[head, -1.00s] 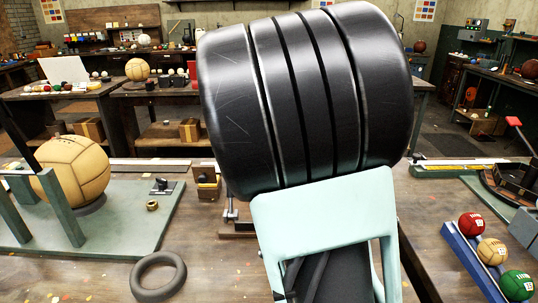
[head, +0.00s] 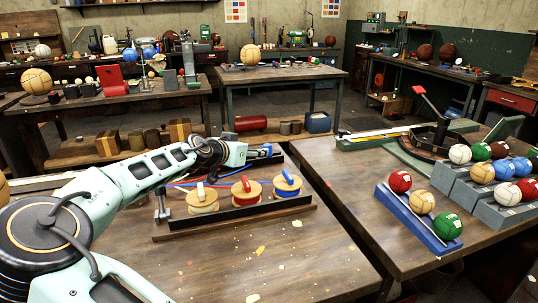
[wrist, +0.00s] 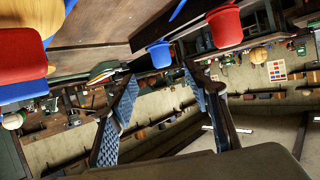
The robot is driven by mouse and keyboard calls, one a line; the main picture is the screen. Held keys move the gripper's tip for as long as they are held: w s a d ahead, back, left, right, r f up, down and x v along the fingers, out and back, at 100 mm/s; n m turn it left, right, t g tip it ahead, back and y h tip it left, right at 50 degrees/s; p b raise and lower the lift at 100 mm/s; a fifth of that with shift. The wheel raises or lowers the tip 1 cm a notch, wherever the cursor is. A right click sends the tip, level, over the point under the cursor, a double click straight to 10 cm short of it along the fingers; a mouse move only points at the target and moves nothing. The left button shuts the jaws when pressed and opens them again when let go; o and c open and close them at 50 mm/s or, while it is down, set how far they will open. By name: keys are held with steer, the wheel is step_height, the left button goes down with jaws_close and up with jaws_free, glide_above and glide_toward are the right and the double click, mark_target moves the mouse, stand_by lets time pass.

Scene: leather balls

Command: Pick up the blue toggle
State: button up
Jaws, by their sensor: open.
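The blue toggle (head: 287,176) stands on top of a round wooden piece with a blue band, rightmost of three in a dark rack on the workbench. A red toggle (head: 245,183) and a white one (head: 200,190) stand on the pieces to its left. My gripper (head: 264,153) is behind the rack, above and left of the blue toggle, small and partly hard to make out. In the wrist view my gripper (wrist: 163,80) has its fingers wide apart with nothing between them. Red and blue parts show large at that view's upper left, cut off; I cannot tell which they are.
The rack (head: 240,213) has a raised dark edge and a metal post at its left end. A blue ball ramp (head: 418,222) with three balls stands on the right-hand table. The bench in front of the rack is clear apart from paint flecks.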

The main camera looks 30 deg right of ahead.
steer(key=x, duration=1.1)
steer(key=shift+r+b, duration=0.1)
steer(key=shift+b, duration=0.3)
steer(key=shift+c, duration=0.7)
steer(key=c, duration=1)
steer(key=shift+c, duration=0.2)
steer(key=shift+r, duration=0.15)
